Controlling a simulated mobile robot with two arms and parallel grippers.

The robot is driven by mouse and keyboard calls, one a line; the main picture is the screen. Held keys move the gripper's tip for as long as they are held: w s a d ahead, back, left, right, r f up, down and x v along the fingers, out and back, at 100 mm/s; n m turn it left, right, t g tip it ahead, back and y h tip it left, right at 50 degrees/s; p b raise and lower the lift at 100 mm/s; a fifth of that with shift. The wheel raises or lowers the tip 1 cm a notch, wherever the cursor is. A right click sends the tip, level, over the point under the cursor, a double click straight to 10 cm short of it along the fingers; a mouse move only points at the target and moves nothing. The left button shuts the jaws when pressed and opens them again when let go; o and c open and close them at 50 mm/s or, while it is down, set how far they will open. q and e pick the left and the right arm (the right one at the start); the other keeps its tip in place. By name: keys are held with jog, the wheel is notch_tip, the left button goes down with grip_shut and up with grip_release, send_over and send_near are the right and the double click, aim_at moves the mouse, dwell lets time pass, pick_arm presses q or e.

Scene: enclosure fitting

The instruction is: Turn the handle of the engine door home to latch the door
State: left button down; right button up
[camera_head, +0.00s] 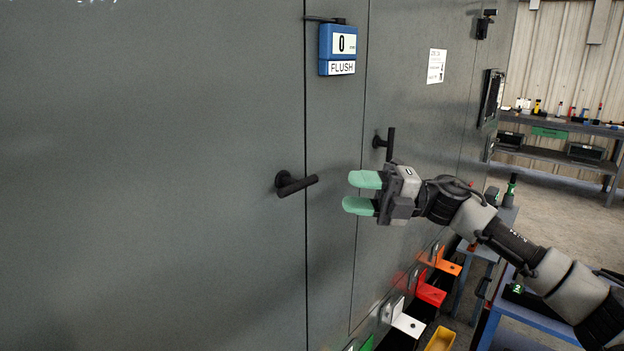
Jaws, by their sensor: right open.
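A grey enclosure door (170,180) fills the left of the head view. Its black lever handle (297,184) sits near the door's right edge, pointing right and slightly up across the seam. A second black handle (389,145) stands upright on the panel to the right. My right gripper (349,192) is open and empty, its two green fingers pointing left. Its tips are just right of the first handle's free end and look apart from it. My left gripper is not in view.
A blue gauge (339,50) reading 0 and FLUSH hangs at the seam above the handle. Orange, red and white brackets (408,325) and a yellow bin (440,339) are below my right arm. A blue table (530,318) and a shelf rack (560,154) stand at right.

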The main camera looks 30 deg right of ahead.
aim_at(305, 187)
jog(key=p+x, duration=0.3)
jog(key=x, duration=0.4)
jog(key=shift+w+a+r, duration=0.1)
jog(key=shift+w+r, duration=0.05)
jog(key=shift+w, duration=0.05)
jog(key=shift+w+a+p, duration=0.25)
jog(key=shift+a+p, duration=0.15)
jog(key=shift+a, duration=0.1)
grip_shut()
